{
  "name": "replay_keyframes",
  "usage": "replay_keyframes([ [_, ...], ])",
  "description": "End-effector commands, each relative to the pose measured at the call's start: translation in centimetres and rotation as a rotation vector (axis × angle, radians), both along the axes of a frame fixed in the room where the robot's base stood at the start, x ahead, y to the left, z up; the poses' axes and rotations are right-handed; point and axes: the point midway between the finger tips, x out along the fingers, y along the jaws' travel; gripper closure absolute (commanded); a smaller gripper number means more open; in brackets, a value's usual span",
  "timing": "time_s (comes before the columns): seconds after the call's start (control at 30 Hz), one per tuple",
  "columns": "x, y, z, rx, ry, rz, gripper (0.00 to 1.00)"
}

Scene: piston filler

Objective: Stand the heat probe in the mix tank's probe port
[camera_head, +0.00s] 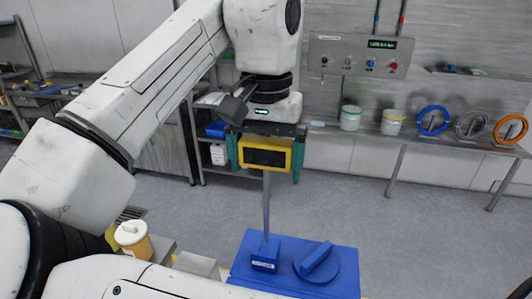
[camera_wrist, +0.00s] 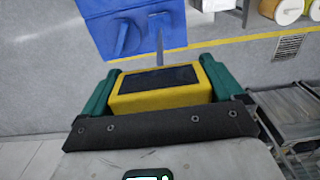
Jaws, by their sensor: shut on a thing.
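My gripper (camera_head: 266,163) is shut on the yellow body of the heat probe (camera_head: 280,150), with a green finger on each side. The probe has a dark screen and hangs upright, its thin metal rod pointing down. The rod's lower end meets the top of a small labelled blue block (camera_head: 265,257), which looks like the probe port, on the blue mix tank top (camera_head: 342,258). I cannot tell whether the tip is inside the block or just behind it. In the wrist view the probe (camera_wrist: 158,100) sits between the fingers, its rod reaching towards the blue tank (camera_wrist: 92,10).
A round blue lid with a raised handle (camera_head: 318,260) lies right of the block. A yellow container with a white cap (camera_head: 133,240) stands at the left. A bench with buckets (camera_head: 350,117) and coloured hoses (camera_head: 433,120) is at the back. Floor right of the tank is clear.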

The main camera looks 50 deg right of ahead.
Motion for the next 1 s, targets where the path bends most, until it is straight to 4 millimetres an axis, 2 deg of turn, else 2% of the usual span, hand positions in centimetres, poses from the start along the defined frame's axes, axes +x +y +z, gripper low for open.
replay_keyframes([
  [1.0, 0.02, 0.00, -0.64, 0.000, 0.000, 0.000, 0.42],
])
